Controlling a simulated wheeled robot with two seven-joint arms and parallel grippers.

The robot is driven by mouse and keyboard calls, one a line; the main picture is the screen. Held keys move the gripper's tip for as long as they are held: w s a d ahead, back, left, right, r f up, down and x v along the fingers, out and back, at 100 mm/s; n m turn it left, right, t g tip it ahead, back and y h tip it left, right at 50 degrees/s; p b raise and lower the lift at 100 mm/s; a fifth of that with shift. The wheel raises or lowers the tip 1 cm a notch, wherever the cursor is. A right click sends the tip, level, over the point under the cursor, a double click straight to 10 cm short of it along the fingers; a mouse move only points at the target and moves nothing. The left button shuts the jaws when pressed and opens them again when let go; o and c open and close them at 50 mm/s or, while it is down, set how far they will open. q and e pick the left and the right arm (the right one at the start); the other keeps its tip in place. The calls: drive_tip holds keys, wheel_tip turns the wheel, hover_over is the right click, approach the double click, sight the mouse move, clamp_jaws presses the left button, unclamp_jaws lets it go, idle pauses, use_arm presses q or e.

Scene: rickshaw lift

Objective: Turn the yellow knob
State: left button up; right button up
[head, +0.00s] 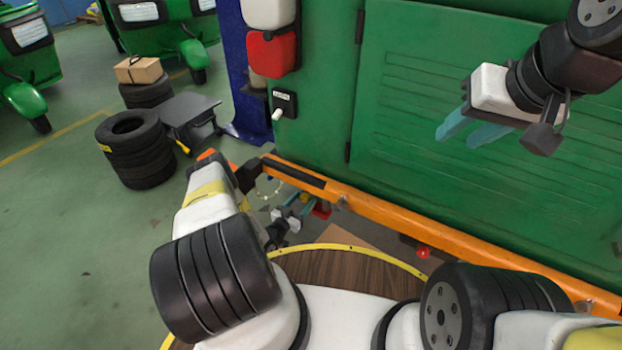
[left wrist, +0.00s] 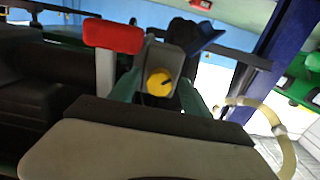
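The yellow knob (left wrist: 159,82) shows in the left wrist view, on the face of a small grey box. A dark line crosses it. My left gripper (left wrist: 161,93) is open, with a teal finger on each side of the knob in this view; I cannot tell whether they touch it. In the head view my left gripper (head: 305,201) is low, beside the orange rail, and the knob cannot be made out there. My right gripper (head: 470,132) is raised before the green panel, with its teal fingers apart and nothing between them.
A red block (left wrist: 112,36) on a pale stem is left of the knob. A dark blue part (left wrist: 195,35) is above right. In the head view an orange rail (head: 400,224) runs below the green panel (head: 420,110). Stacked tires (head: 134,150) stand at left.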

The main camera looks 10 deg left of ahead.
use_arm(q)
clamp_jaws()
drive_tip(key=shift+n, duration=0.3)
drive_tip(key=n, duration=0.5)
drive_tip(key=shift+n, duration=0.3)
drive_tip(key=n, duration=0.5)
drive_tip(key=shift+n, duration=0.3)
drive_tip(key=n, duration=0.7)
drive_tip(key=shift+s, duration=0.1)
drive_tip(key=n, duration=0.4)
drive_tip(key=shift+r+n, duration=0.1)
drive_tip(key=shift+n, duration=1.9)
